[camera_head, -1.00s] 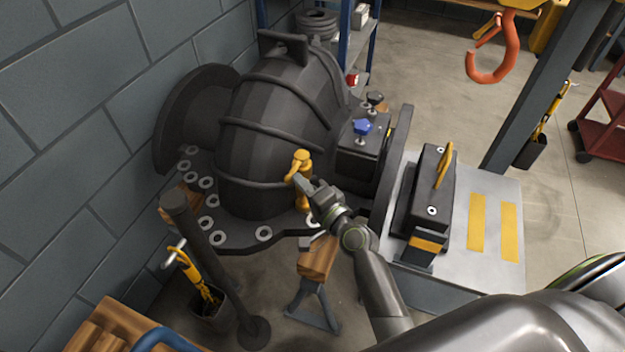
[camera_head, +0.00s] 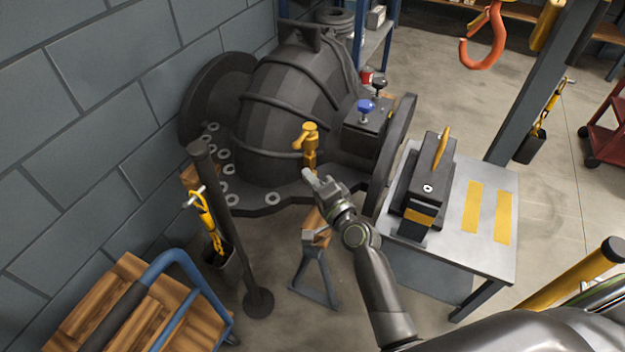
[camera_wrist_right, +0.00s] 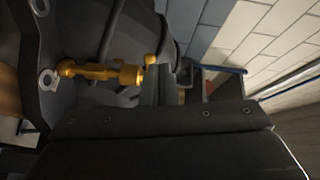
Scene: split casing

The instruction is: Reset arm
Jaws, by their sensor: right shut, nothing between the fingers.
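My right gripper (camera_head: 311,179) is in the middle of the head view, just below and in front of the yellow fitting (camera_head: 311,148) on the flange of the dark casing (camera_head: 275,110). It is shut and empty, with a small gap between it and the fitting. In the right wrist view the yellow fitting (camera_wrist_right: 100,72) lies sideways across the picture, behind the dark gripper body (camera_wrist_right: 170,140). My left gripper is not in the head view.
A grey table (camera_head: 490,246) with a black block-shaped tool stands right of my arm. A wooden-topped trestle (camera_head: 315,265) is below the casing. A dark post (camera_head: 225,230) and a wooden cart (camera_head: 120,315) stand at the left. An orange hook (camera_head: 480,52) hangs at upper right.

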